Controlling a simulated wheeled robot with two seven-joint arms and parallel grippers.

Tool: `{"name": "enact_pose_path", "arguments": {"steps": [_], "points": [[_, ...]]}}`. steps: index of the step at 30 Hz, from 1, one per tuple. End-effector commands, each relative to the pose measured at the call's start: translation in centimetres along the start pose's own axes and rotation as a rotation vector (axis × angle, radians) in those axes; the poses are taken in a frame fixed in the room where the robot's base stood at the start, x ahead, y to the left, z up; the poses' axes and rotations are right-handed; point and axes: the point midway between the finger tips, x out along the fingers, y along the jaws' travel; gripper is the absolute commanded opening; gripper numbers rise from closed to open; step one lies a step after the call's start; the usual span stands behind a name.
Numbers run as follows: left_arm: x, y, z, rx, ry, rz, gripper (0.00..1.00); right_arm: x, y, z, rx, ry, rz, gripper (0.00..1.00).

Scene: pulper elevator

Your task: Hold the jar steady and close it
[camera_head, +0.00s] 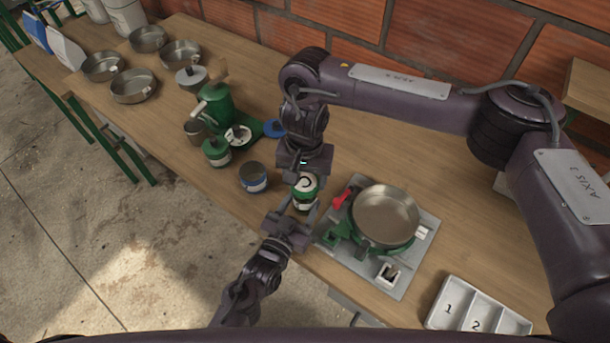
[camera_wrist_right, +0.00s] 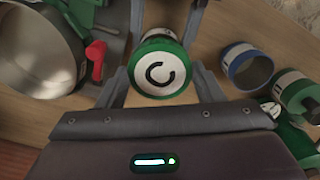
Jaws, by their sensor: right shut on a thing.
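The jar (camera_head: 303,203) stands upright near the table's front edge, with a white label band. Its green lid (camera_wrist_right: 160,66) has a white top with a black open-ring mark and sits on the jar mouth; how tightly cannot be told. My right gripper (camera_head: 305,178) comes down from above, its fingers shut on the lid from both sides. My left gripper (camera_head: 299,211) reaches in from the front, its fingers on either side of the jar body and apparently shut on it. The fingers partly hide the jar.
Right of the jar is a grey base plate (camera_head: 408,268) with a metal pan (camera_head: 385,215) and a red lever (camera_head: 341,198). To the left stand an open blue-banded jar (camera_head: 253,178), a green-lidded jar (camera_head: 216,152) and a green machine (camera_head: 217,105). A numbered tray (camera_head: 478,308) lies front right.

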Motion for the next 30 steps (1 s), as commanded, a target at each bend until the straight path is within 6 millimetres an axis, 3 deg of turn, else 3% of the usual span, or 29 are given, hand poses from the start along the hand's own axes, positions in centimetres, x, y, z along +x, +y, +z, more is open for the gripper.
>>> {"name": "enact_pose_path", "arguments": {"steps": [4, 12, 13, 18, 30], "points": [[-0.06, 0.02, 0.15, 0.000, -0.004, 0.000, 0.00, -0.10, -0.08, -0.05, 0.100, 0.001, -0.002, 0.40], [-0.07, 0.03, 0.17, 0.000, -0.004, 0.000, 0.00, -0.10, -0.08, -0.06, 0.109, 0.002, -0.002, 0.40], [-0.07, 0.03, 0.17, 0.000, -0.004, 0.000, 0.00, -0.10, -0.08, -0.06, 0.109, 0.002, -0.002, 0.62], [-0.08, 0.03, 0.17, 0.000, -0.004, 0.001, 0.00, -0.07, -0.05, -0.05, 0.108, 0.001, -0.002, 0.83], [-0.07, 0.04, 0.16, 0.000, -0.004, 0.001, 0.00, -0.20, -0.04, -0.05, 0.025, 0.001, -0.001, 0.79]]}}
